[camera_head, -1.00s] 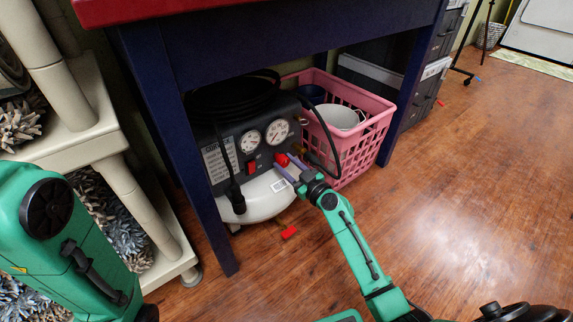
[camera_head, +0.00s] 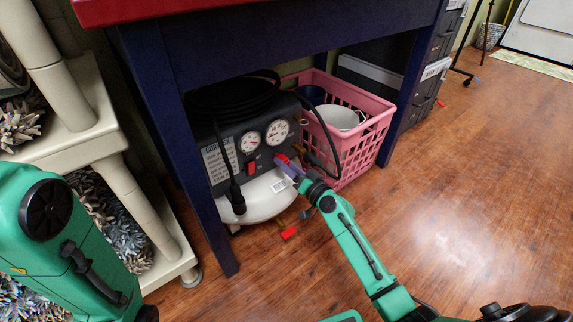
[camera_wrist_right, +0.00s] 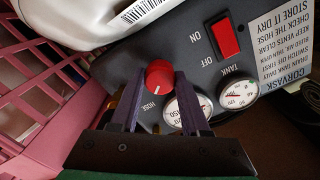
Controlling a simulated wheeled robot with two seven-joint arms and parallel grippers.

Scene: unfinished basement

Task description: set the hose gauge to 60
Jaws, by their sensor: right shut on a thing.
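The compressor (camera_head: 222,163) stands under the blue table, with two white dial gauges on its dark panel. The hose gauge (camera_head: 277,132) is the right dial; in the wrist view, upside down, it (camera_wrist_right: 176,112) is partly hidden behind a finger. Its needle cannot be read for sure. The red knob (camera_wrist_right: 159,75) with a white mark sits beside the HOSE label. My right gripper (camera_head: 287,164) is at the panel, its purple fingers on both sides of the knob, shut on it. My left arm shows at the left edge; its gripper is out of view.
The tank gauge (camera_wrist_right: 238,93) and a red switch (camera_wrist_right: 225,38) are close to the knob. A black hose hangs around the panel. A pink basket (camera_head: 358,150) stands right of the compressor; a table leg (camera_head: 205,200) is left.

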